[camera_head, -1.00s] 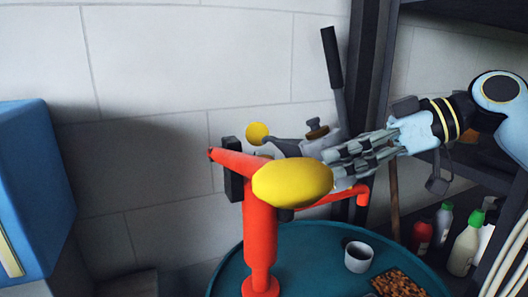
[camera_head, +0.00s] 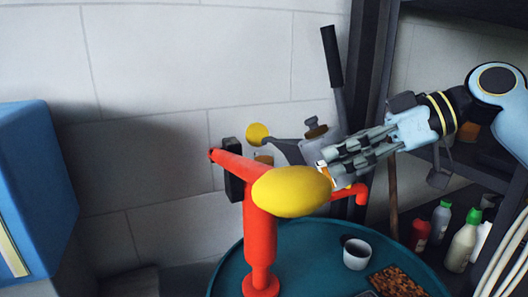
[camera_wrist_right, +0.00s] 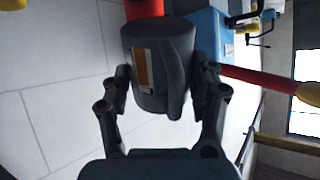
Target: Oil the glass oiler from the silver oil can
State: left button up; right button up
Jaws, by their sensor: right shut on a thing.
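My right gripper (camera_head: 338,165) is shut on a grey can with a brown cap, which I take for the silver oil can (camera_head: 312,148). Its thin spout points left, its tip near a small yellow ball. In the right wrist view the dark grey can (camera_wrist_right: 162,65), with an orange label, sits between both fingers (camera_wrist_right: 160,95). A small brownish thing, perhaps the glass oiler (camera_head: 264,160), shows below the spout tip, partly hidden by the red pipe. I cannot tell whether the spout touches it. My left gripper is out of view.
A red column (camera_head: 260,235) with a big yellow knob (camera_head: 292,191) stands in front of the can. A black-handled lever (camera_head: 332,58) rises behind. A teal round table (camera_head: 310,240) holds a white cup (camera_head: 357,254). A blue box (camera_head: 35,190) is at left, bottles (camera_head: 463,243) at right.

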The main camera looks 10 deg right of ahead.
jog(key=shift+r, duration=0.15)
dwell(0.4)
jog(key=shift+r+p, duration=0.25)
jog(key=shift+p, duration=0.5)
dwell(0.4)
jog(key=shift+r+g+h+p, duration=0.4)
jog(key=shift+h+p, duration=0.1)
jog(key=shift+p, duration=0.25)
jog(key=shift+f, duration=0.1)
dwell(0.4)
